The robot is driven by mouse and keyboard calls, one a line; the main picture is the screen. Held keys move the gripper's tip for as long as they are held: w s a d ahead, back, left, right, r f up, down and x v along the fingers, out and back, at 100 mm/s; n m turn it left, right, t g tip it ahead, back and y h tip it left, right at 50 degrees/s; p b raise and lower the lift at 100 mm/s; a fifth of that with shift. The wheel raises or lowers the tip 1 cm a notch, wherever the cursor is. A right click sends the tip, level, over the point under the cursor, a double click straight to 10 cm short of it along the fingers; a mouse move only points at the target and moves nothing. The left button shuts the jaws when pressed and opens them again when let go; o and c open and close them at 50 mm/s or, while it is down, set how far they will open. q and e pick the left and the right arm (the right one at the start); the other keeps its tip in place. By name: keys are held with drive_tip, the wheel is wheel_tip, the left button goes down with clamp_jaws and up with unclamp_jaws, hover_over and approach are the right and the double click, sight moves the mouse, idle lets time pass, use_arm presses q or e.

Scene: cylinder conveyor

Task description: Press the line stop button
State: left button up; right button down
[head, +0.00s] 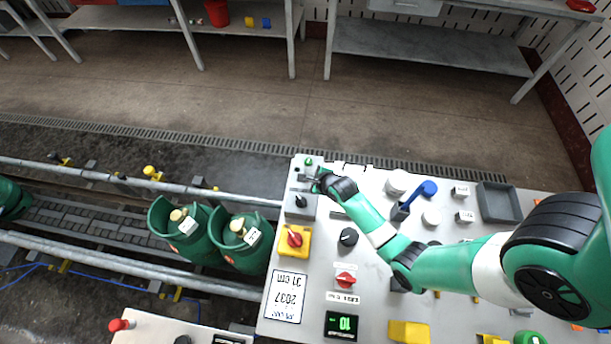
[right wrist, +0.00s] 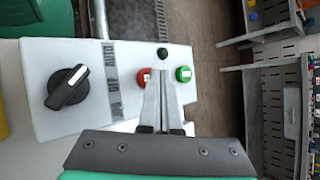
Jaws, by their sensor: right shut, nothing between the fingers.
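A small grey control box (head: 299,211) stands at the far left corner of the panel table. In the right wrist view its face shows a red button (right wrist: 142,76), a green button (right wrist: 184,74), a dark dome (right wrist: 162,52) and a black rotary knob (right wrist: 68,87). My right gripper (head: 316,183) is over this box. In the right wrist view the right gripper (right wrist: 159,62) is shut and empty. Its fingers are between the red and green buttons and cover part of the red one. I cannot tell whether the fingertips touch the box. My left gripper is not in view.
The panel table (head: 312,252) carries a yellow-backed red switch (head: 294,238), a black knob (head: 348,237), a red switch (head: 345,280) and a grey tray (head: 499,203). Green cylinders (head: 241,243) stand on the conveyor (head: 90,230) to the left.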

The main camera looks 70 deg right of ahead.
drive_tip(key=shift+r+p, duration=0.3)
drive_tip(key=shift+r, duration=0.25)
wheel_tip(320, 180, up, 5)
drive_tip(key=p, duration=0.5)
idle(0.6)
